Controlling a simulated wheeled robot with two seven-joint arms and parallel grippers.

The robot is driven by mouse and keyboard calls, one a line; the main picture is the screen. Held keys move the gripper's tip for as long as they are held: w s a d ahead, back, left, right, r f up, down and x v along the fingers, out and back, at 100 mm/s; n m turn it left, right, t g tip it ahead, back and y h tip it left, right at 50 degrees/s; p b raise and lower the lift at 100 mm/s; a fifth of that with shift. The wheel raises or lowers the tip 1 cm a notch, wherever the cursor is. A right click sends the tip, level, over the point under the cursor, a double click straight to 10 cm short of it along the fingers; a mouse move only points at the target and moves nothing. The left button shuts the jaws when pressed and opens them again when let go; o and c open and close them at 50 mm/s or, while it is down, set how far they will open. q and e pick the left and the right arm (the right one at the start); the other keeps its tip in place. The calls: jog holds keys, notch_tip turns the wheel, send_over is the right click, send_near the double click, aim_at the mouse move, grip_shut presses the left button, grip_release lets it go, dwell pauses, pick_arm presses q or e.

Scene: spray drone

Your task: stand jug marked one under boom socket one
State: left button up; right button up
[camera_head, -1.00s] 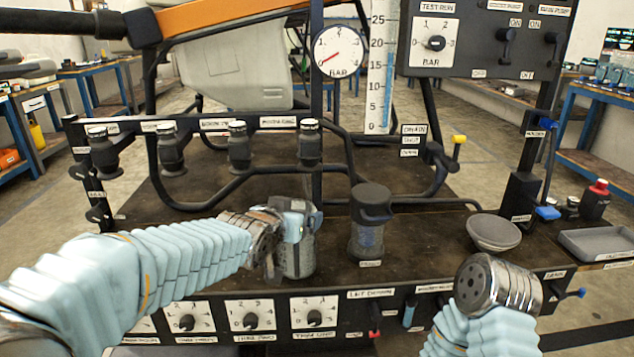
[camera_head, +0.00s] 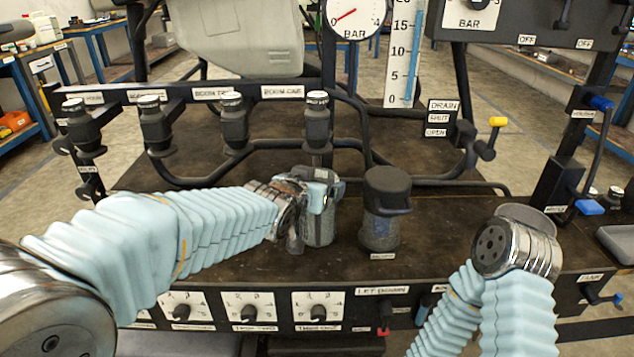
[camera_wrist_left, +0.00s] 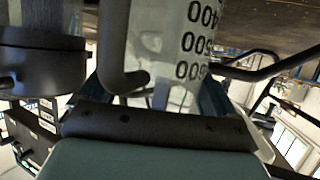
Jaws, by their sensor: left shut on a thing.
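A clear graduated jug (camera_head: 320,228) with a grey-blue top is at the middle of the dark bench in the head view. My left gripper (camera_head: 308,198) is shut on it from the left. The left wrist view shows the jug's wall (camera_wrist_left: 185,45) with upside-down numbers and its dark handle (camera_wrist_left: 115,50). Boom socket one (camera_head: 317,125) is the rightmost black fitting on the rail, beside a label reading BOOM ONE. The jug is below it, apart from it, roughly in line. I cannot tell whether the jug's base touches the bench. The jug's mark is not visible. My right gripper's fingers do not show.
A dark-lidded jug (camera_head: 386,215) stands close to the right of the held jug; its lid (camera_wrist_left: 40,58) shows in the wrist view. A black pipe (camera_head: 255,145) runs behind. A grey bowl (camera_head: 527,217) is partly hidden by my right arm. Control knobs (camera_head: 318,312) line the front.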

pick_arm(q)
jog(key=shift+f, duration=0.25)
jog(key=o, duration=1.1)
jog(key=shift+r, duration=0.1)
jog(key=shift+c, duration=0.2)
jog(key=p+v, duration=0.3)
jog(key=v, duration=0.9)
jog(key=shift+r, duration=0.15)
